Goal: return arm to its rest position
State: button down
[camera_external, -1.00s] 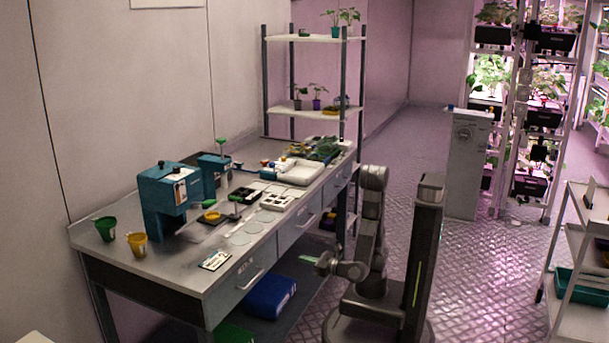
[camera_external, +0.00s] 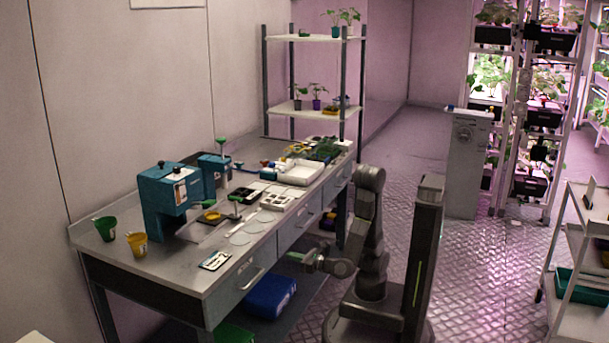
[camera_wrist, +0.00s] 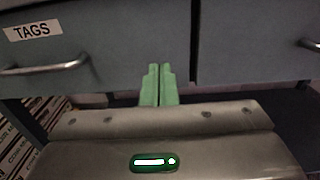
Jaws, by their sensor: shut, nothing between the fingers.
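My gripper (camera_external: 297,257) is at the front of the bench, below the top and just in front of the drawers. In the wrist view its green fingers (camera_wrist: 159,85) are together with nothing between them. My arm is folded low, with the forearm reaching left toward the bench. Behind the fingers, the wrist view shows a drawer labelled TAGS (camera_wrist: 75,40) with a metal handle and part of a second drawer (camera_wrist: 260,40).
The bench (camera_external: 215,285) carries a blue machine (camera_external: 165,200), green (camera_external: 106,228) and yellow (camera_external: 137,244) cups, trays and plants. A blue bin (camera_external: 270,296) lies beneath it. A white cart (camera_external: 577,270) stands at right. The floor behind me is clear.

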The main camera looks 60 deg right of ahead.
aim_at(271, 250)
jog(key=shift+w+b, duration=0.55)
jog(key=shift+w, duration=2.9)
jog(key=c, duration=2.2)
grip_release()
jog(key=shift+r, duration=0.1)
